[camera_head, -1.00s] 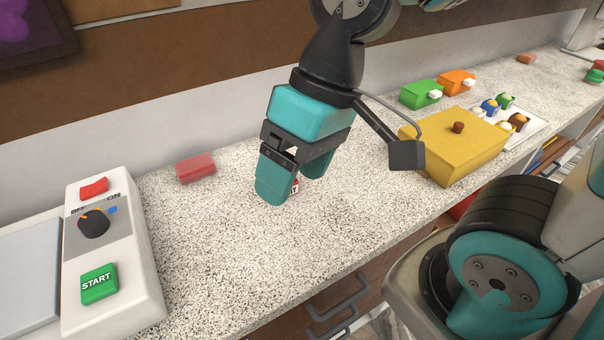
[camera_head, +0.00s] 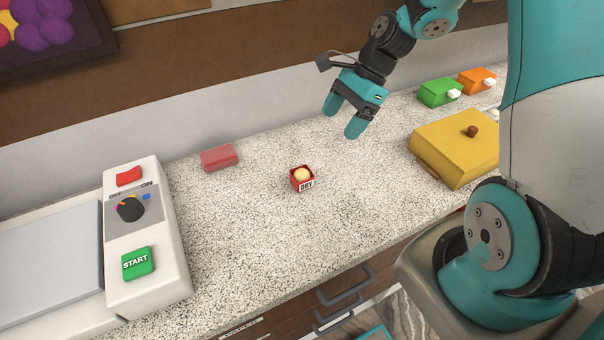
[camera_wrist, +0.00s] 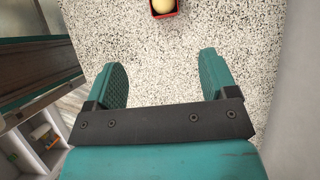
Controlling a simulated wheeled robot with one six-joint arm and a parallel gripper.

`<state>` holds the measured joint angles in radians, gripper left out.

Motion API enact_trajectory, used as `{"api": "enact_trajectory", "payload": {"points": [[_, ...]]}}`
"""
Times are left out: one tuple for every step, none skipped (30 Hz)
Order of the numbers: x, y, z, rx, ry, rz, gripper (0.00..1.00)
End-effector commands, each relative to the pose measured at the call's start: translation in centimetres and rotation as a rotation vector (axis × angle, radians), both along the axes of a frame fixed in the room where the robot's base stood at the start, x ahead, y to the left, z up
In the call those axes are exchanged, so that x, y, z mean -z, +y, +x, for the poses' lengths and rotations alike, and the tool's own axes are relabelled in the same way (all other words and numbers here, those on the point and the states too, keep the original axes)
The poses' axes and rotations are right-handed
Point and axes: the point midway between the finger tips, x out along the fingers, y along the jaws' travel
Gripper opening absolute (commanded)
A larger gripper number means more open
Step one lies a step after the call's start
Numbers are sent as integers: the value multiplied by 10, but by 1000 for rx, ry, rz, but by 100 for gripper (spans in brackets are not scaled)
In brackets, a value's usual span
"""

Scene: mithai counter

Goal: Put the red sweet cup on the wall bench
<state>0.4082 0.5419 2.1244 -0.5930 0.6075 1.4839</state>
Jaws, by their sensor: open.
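The red sweet cup (camera_head: 302,180) stands upright on the speckled counter (camera_head: 260,230), with a pale round sweet in it and a white label on its front. It also shows at the top edge of the wrist view (camera_wrist: 164,8), partly cut off. My gripper (camera_head: 344,119) is open and empty above the counter, up and to the right of the cup and apart from it. In the wrist view my two teal fingers (camera_wrist: 160,80) are spread with only bare counter between them. I cannot tell which surface is the wall bench.
A translucent red block (camera_head: 219,158) lies near the wall. A white control box (camera_head: 150,240) with a green START button stands at left. A yellow lidded box (camera_head: 455,148), a green box (camera_head: 438,92) and an orange box (camera_head: 476,81) stand at right. The counter around the cup is clear.

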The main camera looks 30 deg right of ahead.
Motion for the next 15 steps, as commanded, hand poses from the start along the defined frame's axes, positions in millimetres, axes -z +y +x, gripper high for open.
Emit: {"api": "enact_trajectory", "payload": {"points": [[8, 6, -1, -4, 6, 1, 79], [13, 10, -2, -6, 7, 1, 79], [20, 14, -1, -7, 6, 2, 79], [27, 18, -1, -8, 6, 2, 79], [33, 22, -2, -8, 6, 1, 79], [41, 26, -2, -8, 7, 1, 79], [47, 30, -2, -9, 8, 1, 79], [52, 33, -2, -8, 7, 0, 79], [60, 38, -2, -9, 5, 1, 79], [65, 41, -1, -10, 6, 1, 79], [70, 44, -1, -10, 5, 1, 79], [77, 47, -2, -9, 4, 0, 79], [81, 50, -1, -10, 3, 0, 79], [84, 52, -1, -10, 3, 0, 79], [88, 54, -1, -9, 2, -1, 79]]}}
